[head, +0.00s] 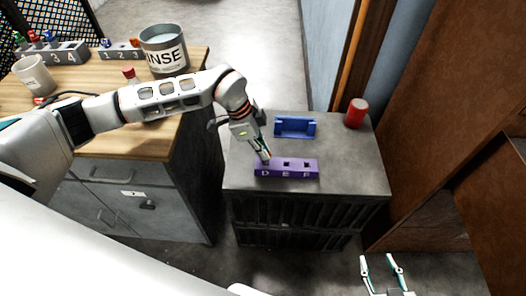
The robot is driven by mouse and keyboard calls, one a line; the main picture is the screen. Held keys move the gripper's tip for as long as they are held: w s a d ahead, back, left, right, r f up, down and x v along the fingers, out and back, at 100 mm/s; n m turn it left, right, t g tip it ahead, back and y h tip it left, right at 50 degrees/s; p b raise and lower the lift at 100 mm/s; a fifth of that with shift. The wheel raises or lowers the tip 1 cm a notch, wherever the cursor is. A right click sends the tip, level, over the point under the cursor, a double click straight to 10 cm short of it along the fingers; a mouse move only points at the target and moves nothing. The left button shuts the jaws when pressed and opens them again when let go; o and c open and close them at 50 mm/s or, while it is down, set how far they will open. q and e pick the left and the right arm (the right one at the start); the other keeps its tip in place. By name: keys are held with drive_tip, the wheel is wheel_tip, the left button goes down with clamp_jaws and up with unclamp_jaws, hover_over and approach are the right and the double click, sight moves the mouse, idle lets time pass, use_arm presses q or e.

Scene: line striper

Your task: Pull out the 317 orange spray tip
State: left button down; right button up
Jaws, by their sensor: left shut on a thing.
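A purple rack (287,171) marked D, E and F stands on the dark grey cabinet top. Its E and F holes look empty. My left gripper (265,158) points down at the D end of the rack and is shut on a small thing. The fingers mostly hide that thing, so I cannot read its number, be sure of its colour, or tell whether it is seated in hole D. A small orange tip (135,43) shows on a grey numbered rack (121,53) on the wooden bench. My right gripper (387,275) is open and empty at the lower right.
A blue holder (295,127) and a red can (355,113) stand behind the purple rack. The wooden bench (120,138) bears a RINSE bucket (164,50), a white mug (34,75), a red-capped bottle (131,77) and another rack (60,54) with coloured tips. Brown panels (432,130) border the right.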

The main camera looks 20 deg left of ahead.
use_arm(q)
drive_tip(key=shift+r+p, duration=1.35)
drive_tip(key=shift+r, duration=0.4)
use_arm(e)
drive_tip(key=shift+t, duration=0.3)
drive_tip(key=r, duration=0.1)
drive_tip(key=w+r, duration=0.1)
drive_tip(key=r, duration=0.2)
drive_tip(key=shift+w+r, duration=0.25)
